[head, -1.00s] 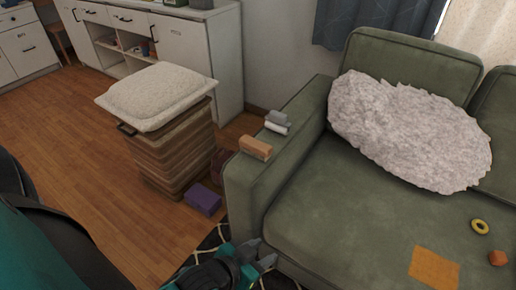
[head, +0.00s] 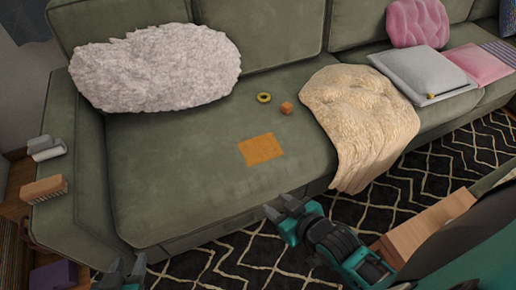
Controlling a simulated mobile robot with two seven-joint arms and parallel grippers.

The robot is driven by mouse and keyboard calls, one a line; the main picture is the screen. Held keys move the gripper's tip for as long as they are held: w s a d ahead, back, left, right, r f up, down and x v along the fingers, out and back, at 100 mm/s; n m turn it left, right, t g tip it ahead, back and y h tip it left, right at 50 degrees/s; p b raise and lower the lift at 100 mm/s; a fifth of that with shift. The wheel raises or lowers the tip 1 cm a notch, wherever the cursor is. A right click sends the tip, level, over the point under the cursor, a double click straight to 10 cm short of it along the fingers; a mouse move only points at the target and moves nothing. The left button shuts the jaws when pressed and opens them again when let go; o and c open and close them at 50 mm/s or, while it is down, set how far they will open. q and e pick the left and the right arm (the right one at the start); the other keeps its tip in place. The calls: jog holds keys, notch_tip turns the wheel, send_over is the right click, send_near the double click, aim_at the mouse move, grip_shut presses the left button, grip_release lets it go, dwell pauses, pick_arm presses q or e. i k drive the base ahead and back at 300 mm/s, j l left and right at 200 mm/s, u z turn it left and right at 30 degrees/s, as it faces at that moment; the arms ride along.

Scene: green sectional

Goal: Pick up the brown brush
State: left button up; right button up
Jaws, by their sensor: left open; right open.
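The brown brush (head: 44,188) lies on the flat top of the sofa's left armrest (head: 85,210), at the left edge of the head view, with its pale bristles showing along the front side. My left gripper (head: 126,266) is at the bottom of the view, in front of the sofa, to the right of and below the brush in the picture. It is open, empty and partly cut off by the frame. My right gripper (head: 279,205) is open and empty in front of the seat, well right of the brush.
A grey-white object (head: 46,148) lies behind the brush on the armrest. A fluffy pillow (head: 155,68), orange cloth (head: 261,149), yellow ring (head: 264,97), orange block (head: 286,108) and cream blanket (head: 362,115) are on the sofa. A purple box (head: 54,275) is on the floor.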

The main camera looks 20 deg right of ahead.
aim_at(34, 192)
jog(key=z, duration=0.35)
jog(key=j+z, duration=0.65)
jog(key=j, duration=0.2)
jog(key=k+j+z, duration=0.1)
jog(key=j, duration=0.35)
jog(key=k+j+z, duration=0.1)
jog(key=j, duration=0.35)
